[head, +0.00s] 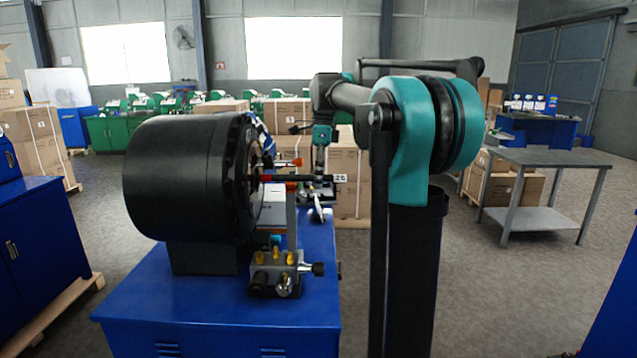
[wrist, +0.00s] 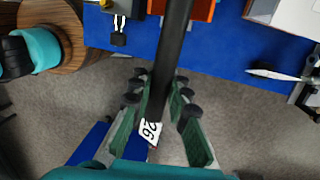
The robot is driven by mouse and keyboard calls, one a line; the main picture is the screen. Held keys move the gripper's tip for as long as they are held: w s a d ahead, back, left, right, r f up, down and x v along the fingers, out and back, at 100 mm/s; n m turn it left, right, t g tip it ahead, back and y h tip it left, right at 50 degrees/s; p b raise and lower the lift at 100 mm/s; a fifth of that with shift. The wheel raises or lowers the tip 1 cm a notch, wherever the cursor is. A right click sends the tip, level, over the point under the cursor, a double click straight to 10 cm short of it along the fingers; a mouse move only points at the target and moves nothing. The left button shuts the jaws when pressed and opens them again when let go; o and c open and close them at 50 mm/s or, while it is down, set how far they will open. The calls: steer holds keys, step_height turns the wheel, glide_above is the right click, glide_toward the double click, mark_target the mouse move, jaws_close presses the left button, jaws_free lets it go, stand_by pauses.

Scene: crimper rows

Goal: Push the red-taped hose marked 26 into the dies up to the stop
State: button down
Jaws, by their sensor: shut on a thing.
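The hose (head: 310,178) is a thin black tube lying level, with a white tag marked 26 (head: 341,178) at its right end. Its left end is at the face of the black crimper drum (head: 185,180), at the die opening (head: 255,178); a red patch shows near there. How deep it reaches I cannot tell. My gripper (head: 320,181) is beside the crimper, shut on the hose near the tag. In the wrist view the hose (wrist: 173,55) runs up out of frame from between the green-padded fingers (wrist: 162,105), and the tag shows just behind them.
The crimper stands on a blue cabinet (head: 220,310). A small fixture with brass knobs (head: 278,272) sits below the die face. A red-tipped part (head: 297,162) lies just above the hose.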

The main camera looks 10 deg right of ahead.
steer(key=c, duration=1.4)
jaws_free()
steer(key=shift+o, duration=0.4)
steer(key=o, duration=1.1)
steer(key=shift+o, duration=0.2)
steer(key=shift+r, duration=0.15)
steer(key=shift+w+d+r, duration=0.1)
steer(key=shift+w+r, duration=0.05)
steer(key=shift+r, duration=0.95)
steer(key=shift+w+d+r, duration=0.1)
steer(key=shift+d+r, duration=0.05)
steer(key=shift+r, duration=1)
steer(key=shift+w+d+r, duration=0.1)
steer(key=shift+w+r, duration=0.05)
steer(key=shift+r, duration=0.95)
steer(key=shift+s, duration=0.1)
